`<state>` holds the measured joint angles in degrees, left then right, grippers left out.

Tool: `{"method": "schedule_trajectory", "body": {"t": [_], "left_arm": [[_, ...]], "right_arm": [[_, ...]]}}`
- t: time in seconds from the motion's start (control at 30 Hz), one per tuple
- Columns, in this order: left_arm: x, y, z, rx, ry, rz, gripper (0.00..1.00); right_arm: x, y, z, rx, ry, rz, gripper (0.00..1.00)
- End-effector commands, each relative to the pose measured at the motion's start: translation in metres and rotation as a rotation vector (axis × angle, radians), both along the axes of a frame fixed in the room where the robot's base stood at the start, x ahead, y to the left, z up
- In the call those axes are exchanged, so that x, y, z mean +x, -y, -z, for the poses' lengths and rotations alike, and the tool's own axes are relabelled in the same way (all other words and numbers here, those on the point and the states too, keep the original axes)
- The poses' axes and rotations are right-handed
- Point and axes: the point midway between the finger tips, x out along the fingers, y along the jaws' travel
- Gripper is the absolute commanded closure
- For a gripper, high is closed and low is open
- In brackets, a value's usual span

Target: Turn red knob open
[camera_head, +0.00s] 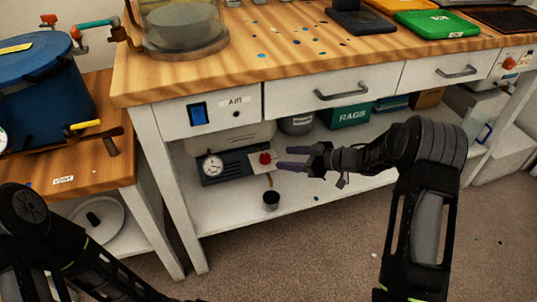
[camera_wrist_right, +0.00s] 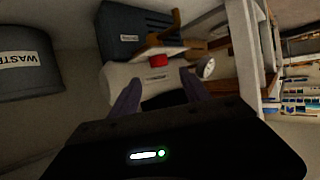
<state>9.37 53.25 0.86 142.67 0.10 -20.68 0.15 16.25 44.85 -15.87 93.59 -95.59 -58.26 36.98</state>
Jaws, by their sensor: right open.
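The red knob (camera_head: 265,157) sits on the front of a grey-and-dark pump unit (camera_head: 234,168) on the lower shelf, right of a round gauge (camera_head: 212,166). My right gripper (camera_head: 281,159) is open, its two purple fingers pointing left, with the tips close to the knob. I cannot tell whether they touch it. In the right wrist view the knob (camera_wrist_right: 158,61) shows beyond the open fingers (camera_wrist_right: 160,88), roughly centred between them with a visible gap. The gauge (camera_wrist_right: 205,69) is to its right there. My left arm shows at the lower left; its gripper is not in view.
The workbench top (camera_head: 150,80) and drawers overhang the shelf. A small dark cup (camera_head: 271,200) stands near the shelf's front edge, below the knob. A green RAGS box (camera_head: 347,116) is behind my right gripper. A blue pot (camera_head: 45,95) stands on the left table.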

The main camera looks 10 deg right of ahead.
Motion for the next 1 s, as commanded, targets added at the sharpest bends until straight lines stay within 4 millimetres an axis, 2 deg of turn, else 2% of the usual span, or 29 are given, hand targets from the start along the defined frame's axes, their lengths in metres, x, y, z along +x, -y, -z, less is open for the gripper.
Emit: {"method": "schedule_trajectory", "body": {"t": [0.37, 0.8, 1.0], "left_arm": [[0.000, 0.000, 0.002, 0.000, 0.001, 0.000, 1.00], [0.005, -0.005, 0.021, 0.008, 0.009, -0.012, 1.00], [0.006, -0.006, 0.024, 0.009, 0.011, -0.015, 1.00]], "right_arm": [[0.003, -0.003, 0.003, 0.001, -0.001, 0.002, 0.45], [0.040, -0.045, 0.027, -0.001, 0.001, 0.003, 0.45], [0.048, -0.054, 0.030, 0.000, -0.001, 0.004, 0.45]]}}
